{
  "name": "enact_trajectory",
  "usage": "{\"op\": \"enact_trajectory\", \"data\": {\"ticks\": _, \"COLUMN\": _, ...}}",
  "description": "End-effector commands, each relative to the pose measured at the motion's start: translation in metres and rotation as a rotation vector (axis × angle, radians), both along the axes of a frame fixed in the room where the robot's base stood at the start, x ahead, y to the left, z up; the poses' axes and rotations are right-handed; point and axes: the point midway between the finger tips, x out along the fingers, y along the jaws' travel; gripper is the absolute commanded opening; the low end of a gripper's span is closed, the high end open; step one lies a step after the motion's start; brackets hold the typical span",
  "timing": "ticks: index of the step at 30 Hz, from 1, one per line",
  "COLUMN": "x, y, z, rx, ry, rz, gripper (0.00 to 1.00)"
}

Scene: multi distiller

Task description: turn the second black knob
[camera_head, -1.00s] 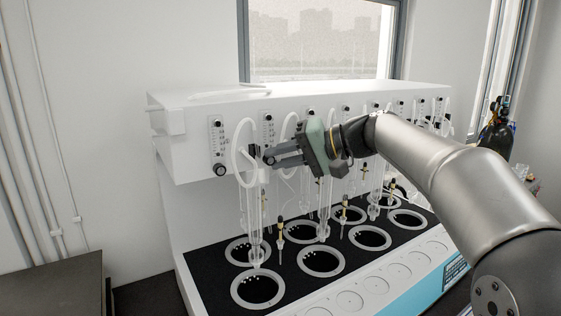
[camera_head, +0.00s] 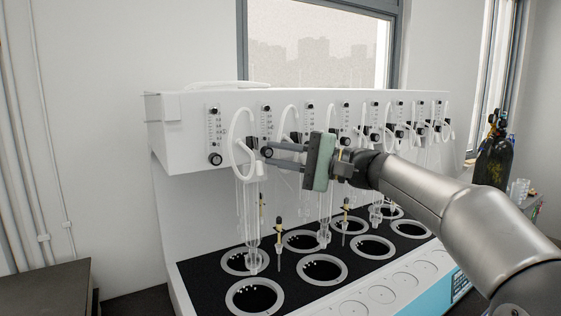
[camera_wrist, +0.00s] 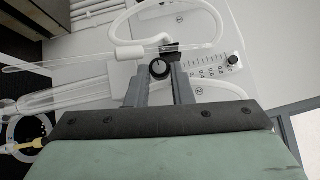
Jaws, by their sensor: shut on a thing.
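The second black knob (camera_head: 267,152) sits on the front of the white distiller (camera_head: 170,136), below the second flow gauge (camera_head: 266,123). In the wrist view the knob (camera_wrist: 159,69) shows its round face with a pale mark, between my two grey fingers. My gripper (camera_head: 270,152) is shut on this knob, one finger above and one below it in the head view. In the wrist view my gripper (camera_wrist: 160,72) has a finger on each side of the knob. The first knob (camera_head: 215,159) is free, to the left. Some knobs farther right are partly hidden by my gripper and the tubes.
A looped white tube (camera_head: 236,160) and glassware (camera_head: 250,215) hang close to the left of my fingertips. Black wells with pale rings (camera_head: 255,297) lie below. Dark gas cylinders (camera_head: 495,155) stand at the far right.

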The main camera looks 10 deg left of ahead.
Motion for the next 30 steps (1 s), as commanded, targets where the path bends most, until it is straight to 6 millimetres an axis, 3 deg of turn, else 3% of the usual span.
{"op": "enact_trajectory", "data": {"ticks": 14, "x": 0.001, "y": -0.001, "z": 0.000, "rx": 0.013, "ry": 0.013, "rz": -0.003, "gripper": 0.00}}
{"op": "enact_trajectory", "data": {"ticks": 15, "x": 0.001, "y": -0.001, "z": 0.000, "rx": 0.012, "ry": 0.013, "rz": -0.003, "gripper": 0.23}}
{"op": "enact_trajectory", "data": {"ticks": 16, "x": 0.001, "y": -0.001, "z": 0.000, "rx": 0.012, "ry": 0.013, "rz": -0.003, "gripper": 0.29}}
{"op": "enact_trajectory", "data": {"ticks": 26, "x": 0.000, "y": -0.002, "z": -0.001, "rx": 0.012, "ry": 0.013, "rz": -0.002, "gripper": 0.29}}
{"op": "enact_trajectory", "data": {"ticks": 30, "x": 0.001, "y": -0.017, "z": -0.004, "rx": 0.012, "ry": 0.012, "rz": -0.004, "gripper": 0.29}}
